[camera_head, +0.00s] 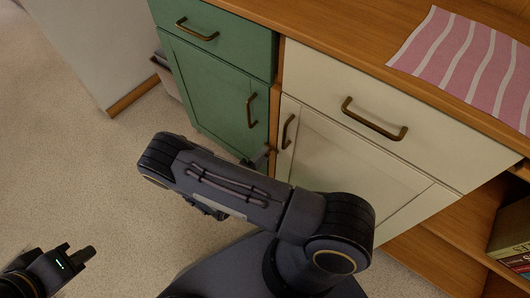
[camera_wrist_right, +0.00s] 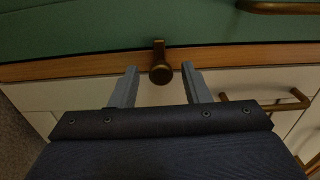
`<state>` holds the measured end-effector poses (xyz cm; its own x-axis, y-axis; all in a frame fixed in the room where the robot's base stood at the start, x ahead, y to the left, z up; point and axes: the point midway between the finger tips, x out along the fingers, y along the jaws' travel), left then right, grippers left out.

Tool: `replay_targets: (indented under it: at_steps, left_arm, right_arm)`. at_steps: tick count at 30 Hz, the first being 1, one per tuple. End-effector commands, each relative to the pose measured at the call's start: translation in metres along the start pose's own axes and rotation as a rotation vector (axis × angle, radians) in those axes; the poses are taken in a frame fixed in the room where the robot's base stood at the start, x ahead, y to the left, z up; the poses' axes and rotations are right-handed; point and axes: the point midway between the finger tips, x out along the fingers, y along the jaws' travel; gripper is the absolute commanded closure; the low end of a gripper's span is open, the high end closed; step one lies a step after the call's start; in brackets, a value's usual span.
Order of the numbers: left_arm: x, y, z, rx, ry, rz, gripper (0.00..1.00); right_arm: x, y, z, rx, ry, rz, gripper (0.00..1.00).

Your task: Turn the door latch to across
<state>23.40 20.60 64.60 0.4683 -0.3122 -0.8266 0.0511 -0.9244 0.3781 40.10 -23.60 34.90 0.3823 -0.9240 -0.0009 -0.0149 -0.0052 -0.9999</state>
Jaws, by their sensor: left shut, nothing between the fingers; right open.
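The bronze door latch (camera_wrist_right: 161,73) has a round end and a short bar that reaches over the wood strip towards the green door (camera_wrist_right: 90,35) in the right wrist view. I cannot tell its exact turn. In the head view the latch (camera_head: 271,150) is small, at the strip between the green and cream doors. My right gripper (camera_wrist_right: 159,82) is open, with a finger on either side of the latch's round end; contact cannot be told. In the head view my right arm hides most of that gripper. My left gripper (camera_head: 84,256) is shut and empty at the lower left.
The cream door (camera_head: 340,165) and green door (camera_head: 215,95) have bronze handles beside the latch. Drawers sit above them. A striped pink cloth (camera_head: 470,60) lies on the wooden top. Books (camera_head: 515,250) stand on a lower right shelf. The carpet (camera_head: 60,150) at left is clear.

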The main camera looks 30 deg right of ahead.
Motion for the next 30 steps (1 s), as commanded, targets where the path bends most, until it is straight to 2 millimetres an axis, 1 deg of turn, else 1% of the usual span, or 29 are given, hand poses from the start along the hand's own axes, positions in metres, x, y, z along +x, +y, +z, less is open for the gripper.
replay_targets:
  at_steps: [1, 6, 10, 15, 30]
  left_arm:
    - [-0.004, 0.002, -0.002, 0.000, 0.000, 0.000, 1.00]
    - [-0.008, 0.004, -0.004, 0.000, 0.000, 0.000, 1.00]
    - [-0.010, 0.004, -0.005, 0.000, 0.000, 0.000, 1.00]
    - [-0.010, 0.004, -0.005, 0.000, 0.000, 0.000, 1.00]
    - [-0.010, 0.004, -0.005, 0.000, 0.000, 0.000, 1.00]
  right_arm:
    - [-0.010, -0.002, 0.001, -0.001, -0.005, 0.002, 0.58]
    - [-0.039, -0.001, 0.001, 0.000, -0.004, 0.001, 0.58]
    - [-0.052, 0.000, 0.000, 0.000, -0.002, 0.001, 0.58]
    - [-0.057, 0.000, 0.000, 0.000, -0.001, 0.001, 0.58]
    - [-0.056, -0.001, 0.000, 0.007, 0.006, 0.005, 0.58]
